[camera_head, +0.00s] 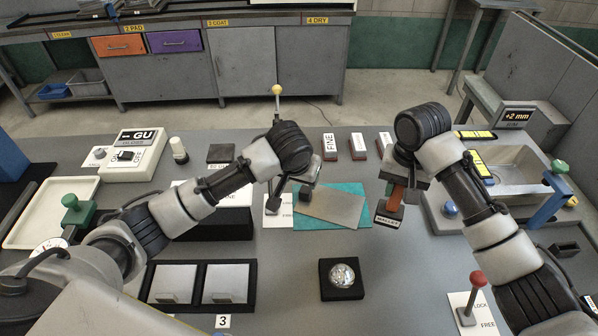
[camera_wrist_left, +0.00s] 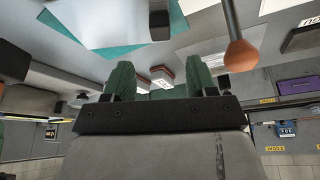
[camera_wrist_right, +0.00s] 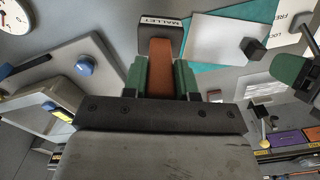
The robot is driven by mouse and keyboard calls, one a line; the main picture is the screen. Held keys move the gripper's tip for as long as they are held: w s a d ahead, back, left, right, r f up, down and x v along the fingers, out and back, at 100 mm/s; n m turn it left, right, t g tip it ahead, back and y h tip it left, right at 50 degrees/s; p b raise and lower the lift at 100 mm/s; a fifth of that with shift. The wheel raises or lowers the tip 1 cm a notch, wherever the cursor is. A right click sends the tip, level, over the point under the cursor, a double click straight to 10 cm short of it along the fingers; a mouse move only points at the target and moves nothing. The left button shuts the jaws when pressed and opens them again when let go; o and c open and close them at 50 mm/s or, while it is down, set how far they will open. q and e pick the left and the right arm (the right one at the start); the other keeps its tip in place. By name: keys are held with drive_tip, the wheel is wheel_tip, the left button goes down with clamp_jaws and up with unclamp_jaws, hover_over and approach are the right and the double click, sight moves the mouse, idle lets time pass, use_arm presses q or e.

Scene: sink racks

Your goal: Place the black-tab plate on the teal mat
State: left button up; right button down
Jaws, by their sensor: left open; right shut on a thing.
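The grey plate (camera_head: 335,206) lies flat on the teal mat (camera_head: 361,190), turned a little, with teal showing around it. Its black tab (camera_head: 306,193) stands up near the plate's left end; the tab also shows in the left wrist view (camera_wrist_left: 159,22). My left gripper (camera_wrist_left: 160,68) is open and empty, its green fingers apart, close to the plate and clear of the tab. My right gripper (camera_wrist_right: 161,68) is shut on the brown handle of a mallet (camera_wrist_right: 160,52), right of the mat. The mallet end carries a MALLET label.
A black holder (camera_head: 250,290) with two tabbed plates is at the front left. A domed silver piece (camera_head: 342,274) sits on a black block in front. Labelled blocks (camera_head: 357,146) stand behind the mat. A sink (camera_head: 515,165) is at right.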

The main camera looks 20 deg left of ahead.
use_arm(q)
drive_tip(key=shift+v, duration=1.7)
